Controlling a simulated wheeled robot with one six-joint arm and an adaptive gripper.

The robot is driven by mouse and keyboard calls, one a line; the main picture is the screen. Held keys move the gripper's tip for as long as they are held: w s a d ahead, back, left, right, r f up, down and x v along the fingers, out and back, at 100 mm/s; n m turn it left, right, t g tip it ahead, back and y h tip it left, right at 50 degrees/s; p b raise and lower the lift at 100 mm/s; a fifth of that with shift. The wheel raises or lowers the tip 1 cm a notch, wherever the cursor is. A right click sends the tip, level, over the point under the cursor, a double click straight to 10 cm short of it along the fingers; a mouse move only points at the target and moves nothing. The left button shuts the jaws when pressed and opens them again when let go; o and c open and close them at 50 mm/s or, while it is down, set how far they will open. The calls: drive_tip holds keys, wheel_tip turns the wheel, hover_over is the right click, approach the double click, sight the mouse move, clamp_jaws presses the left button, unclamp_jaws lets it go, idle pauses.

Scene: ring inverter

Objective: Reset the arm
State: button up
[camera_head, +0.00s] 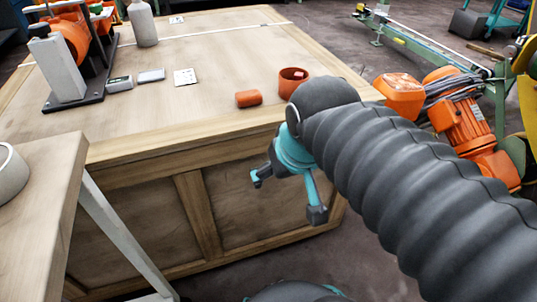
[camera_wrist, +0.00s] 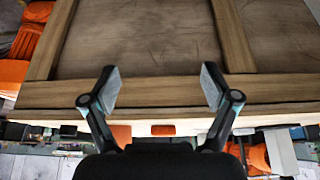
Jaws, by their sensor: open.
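My gripper (camera_head: 288,196) hangs in front of the near side of the wooden crate-like table (camera_head: 150,118), below its top edge. Its two fingers are spread apart with nothing between them. In the wrist view my gripper (camera_wrist: 160,88) also shows open and empty, facing the table's wooden side panel (camera_wrist: 140,38). My arm's grey ribbed sleeve covers the right part of the head view and hides part of the table's right corner.
On the table top are an orange cylinder (camera_head: 248,98), an orange cup-like ring (camera_head: 293,80), small cards (camera_head: 185,77), a grey bottle (camera_head: 143,22) and an orange machine (camera_head: 72,40). A second table (camera_head: 40,200) stands at left. Orange-and-green machinery (camera_head: 460,115) stands at right.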

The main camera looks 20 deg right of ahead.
drive_tip(key=shift+s+f+p, duration=0.35)
drive_tip(key=shift+s+p, duration=0.4)
idle(0.8)
